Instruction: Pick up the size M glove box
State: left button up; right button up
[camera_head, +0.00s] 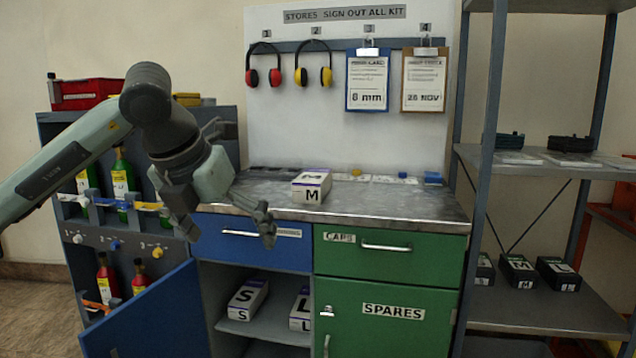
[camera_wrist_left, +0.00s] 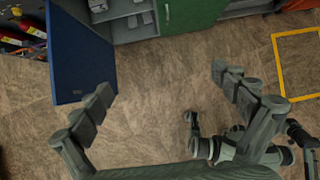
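A white and purple box marked M (camera_head: 312,186) sits on the metal worktop (camera_head: 400,202), near its front edge. My left gripper (camera_head: 228,232) is in front of the worktop, left of the M box and apart from it. Its fingers are spread, with nothing between them. In the left wrist view the left gripper (camera_wrist_left: 162,82) is also open, with floor and cabinet fronts beyond the fingertips. The M box does not show there.
Boxes marked S (camera_head: 247,299) and L (camera_head: 300,310) lie in the open compartment below. A blue door (camera_head: 150,318) stands open at the left. Dark boxes, one marked M (camera_head: 517,268), sit on the right rack (camera_head: 545,308). Small items lie at the worktop's back.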

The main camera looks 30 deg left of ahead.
aim_at(312, 186)
jog(key=i+j, duration=0.2)
jog(key=i, duration=0.2)
jog(key=i+j, duration=0.2)
jog(key=i, duration=0.25)
jog(key=i+j, duration=0.2)
jog(key=i, duration=0.2)
jog(key=i+j, duration=0.2)
jog(key=i, duration=0.2)
